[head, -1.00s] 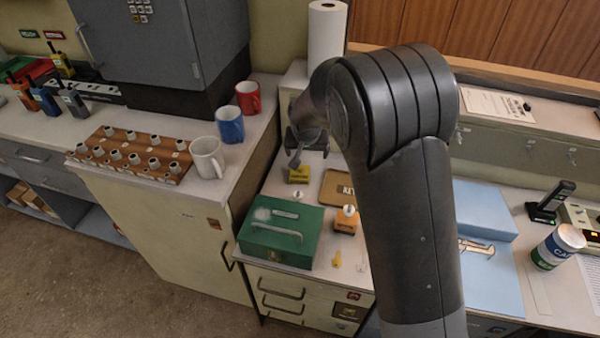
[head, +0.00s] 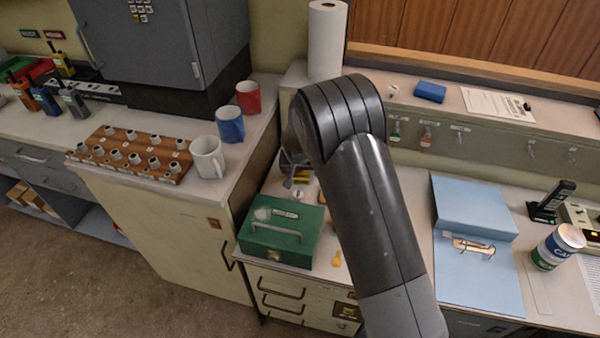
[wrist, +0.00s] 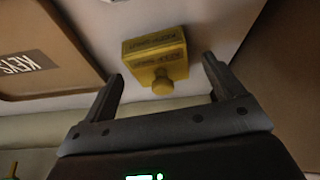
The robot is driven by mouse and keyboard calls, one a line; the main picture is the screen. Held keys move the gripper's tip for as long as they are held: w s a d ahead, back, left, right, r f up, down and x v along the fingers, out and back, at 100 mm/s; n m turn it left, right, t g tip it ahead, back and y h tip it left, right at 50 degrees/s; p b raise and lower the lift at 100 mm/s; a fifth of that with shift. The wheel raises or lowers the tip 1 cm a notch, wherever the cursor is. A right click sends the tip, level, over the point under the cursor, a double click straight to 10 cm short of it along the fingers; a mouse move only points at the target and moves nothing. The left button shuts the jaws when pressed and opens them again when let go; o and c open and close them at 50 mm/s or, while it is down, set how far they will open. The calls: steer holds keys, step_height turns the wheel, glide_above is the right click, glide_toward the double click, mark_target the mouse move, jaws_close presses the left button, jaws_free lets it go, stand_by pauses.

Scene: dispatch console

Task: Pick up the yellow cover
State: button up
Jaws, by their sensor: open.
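The yellow cover (wrist: 155,55) is a small yellow block with dark lettering and a round knob on its near face. In the wrist view it sits on a pale surface, just beyond and between the fingertips. My gripper (wrist: 164,68) is open, with one finger toward each side of the cover and nothing held. In the head view my gripper (head: 291,180) is small and dark behind the green box, and it hides most of the cover.
A brown tray marked KEYS (wrist: 35,60) lies left of the cover in the wrist view. In the head view a green box (head: 281,232) stands in front of my gripper. A counter with mugs (head: 207,157) rises to the left, and a paper roll (head: 327,40) stands behind.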

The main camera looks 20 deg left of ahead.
steer(key=shift+x, duration=0.8)
steer(key=shift+r, duration=0.1)
steer(key=c, duration=1.1)
